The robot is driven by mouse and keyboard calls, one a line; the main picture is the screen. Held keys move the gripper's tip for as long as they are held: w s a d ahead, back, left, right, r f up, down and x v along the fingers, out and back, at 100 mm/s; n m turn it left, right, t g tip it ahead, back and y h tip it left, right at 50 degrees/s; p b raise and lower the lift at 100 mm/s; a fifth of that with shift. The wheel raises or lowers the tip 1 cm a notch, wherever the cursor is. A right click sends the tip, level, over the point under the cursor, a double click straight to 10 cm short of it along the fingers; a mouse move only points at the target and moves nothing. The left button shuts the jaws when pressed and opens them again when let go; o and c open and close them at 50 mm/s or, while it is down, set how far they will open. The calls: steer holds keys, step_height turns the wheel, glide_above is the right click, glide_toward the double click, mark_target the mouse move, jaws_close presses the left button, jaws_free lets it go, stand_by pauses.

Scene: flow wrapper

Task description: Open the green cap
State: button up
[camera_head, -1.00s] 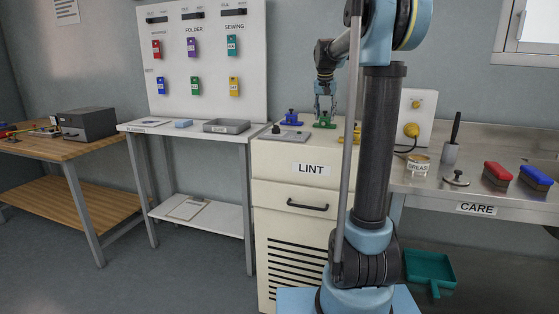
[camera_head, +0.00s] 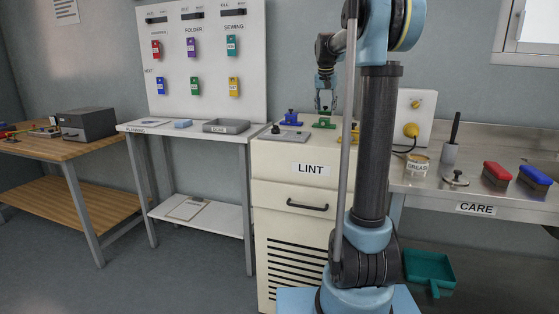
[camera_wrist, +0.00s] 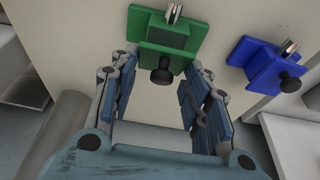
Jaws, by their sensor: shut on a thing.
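The green cap (camera_head: 324,123) sits on top of the cream cabinet. In the wrist view the green cap (camera_wrist: 165,38) shows a stepped block with a metal pin at the top and a black knob on its near side. My gripper (camera_head: 325,107) points down at it from above. In the wrist view the fingers of my gripper (camera_wrist: 160,78) lie on either side of the cap's near part, with the black knob between them. My gripper is shut on the cap; the exact contact is hard to see.
A similar blue cap (camera_wrist: 268,67) stands close to the right in the wrist view. In the head view the blue cap (camera_head: 291,117) is left of the green one. A yellow piece (camera_head: 354,134) is partly hidden by my arm. The cabinet (camera_head: 290,151) carries a LINT label.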

steer(key=shift+w+d+r, duration=0.15)
steer(key=shift+w, duration=0.3)
steer(key=shift+w+d+r, duration=0.1)
steer(key=shift+w, duration=0.3)
steer(key=shift+w+d, duration=0.2)
steer(key=shift+w, duration=0.4)
steer(key=shift+w+d+f, duration=0.1)
steer(key=shift+w, duration=0.2)
steer(key=c, duration=0.3)
steer(key=shift+w, duration=0.2)
steer(key=shift+c, duration=0.2)
steer(key=shift+w+d+f, duration=0.1)
steer(key=shift+w, duration=0.05)
steer(key=shift+w+d+f, duration=0.25)
steer(key=shift+w+f, duration=0.35)
steer(key=shift+w, duration=0.15)
